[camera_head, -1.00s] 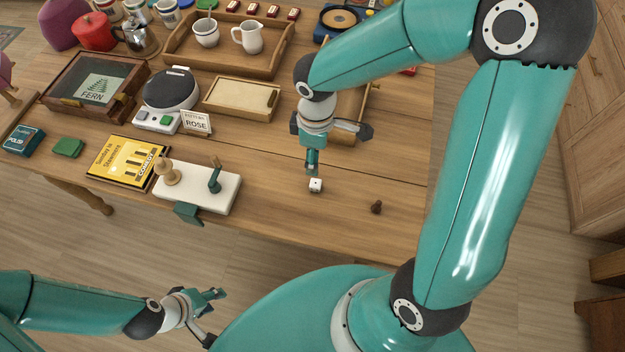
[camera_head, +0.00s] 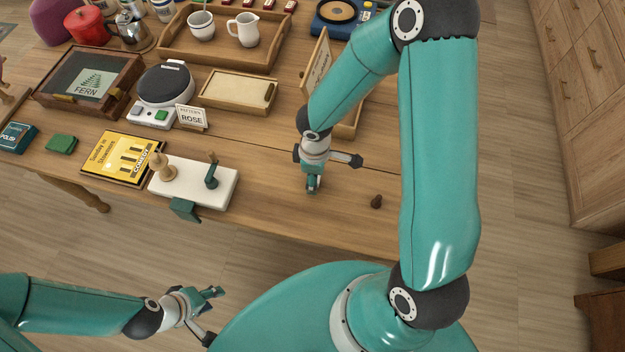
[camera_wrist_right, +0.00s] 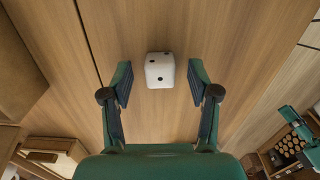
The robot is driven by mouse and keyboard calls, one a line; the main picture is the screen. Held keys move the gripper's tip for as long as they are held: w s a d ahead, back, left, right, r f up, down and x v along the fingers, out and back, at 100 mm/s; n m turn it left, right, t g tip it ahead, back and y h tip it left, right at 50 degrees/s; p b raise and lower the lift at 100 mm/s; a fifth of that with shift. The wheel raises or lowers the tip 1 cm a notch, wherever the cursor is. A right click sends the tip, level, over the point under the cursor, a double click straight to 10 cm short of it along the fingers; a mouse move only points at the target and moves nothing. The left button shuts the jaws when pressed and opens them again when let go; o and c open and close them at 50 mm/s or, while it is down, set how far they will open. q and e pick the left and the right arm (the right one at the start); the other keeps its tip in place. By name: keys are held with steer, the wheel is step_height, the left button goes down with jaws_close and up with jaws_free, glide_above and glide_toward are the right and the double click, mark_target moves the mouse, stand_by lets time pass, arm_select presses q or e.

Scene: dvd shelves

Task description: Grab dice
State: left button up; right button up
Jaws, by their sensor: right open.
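The white die (camera_wrist_right: 160,70) with dark pips lies on the wooden table, as the right wrist view shows. My right gripper (camera_wrist_right: 160,82) is open, with one fingertip to each side of the die and a visible gap on both sides. In the head view my right gripper (camera_head: 313,188) points down over the front part of the table and hides the die. My left gripper (camera_head: 213,311) is open and empty, low in front of the table, away from the die.
A dark brown pawn (camera_head: 376,201) stands on the table right of my right gripper. A white board (camera_head: 222,178) with a peg and lever lies to the left, beside a yellow book (camera_head: 118,158). A light wooden box (camera_head: 238,90) lies farther back. The table around the die is clear.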

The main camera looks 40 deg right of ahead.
steer(key=shift+f, duration=0.15)
steer(key=c, duration=1.1)
steer(key=shift+o, duration=0.2)
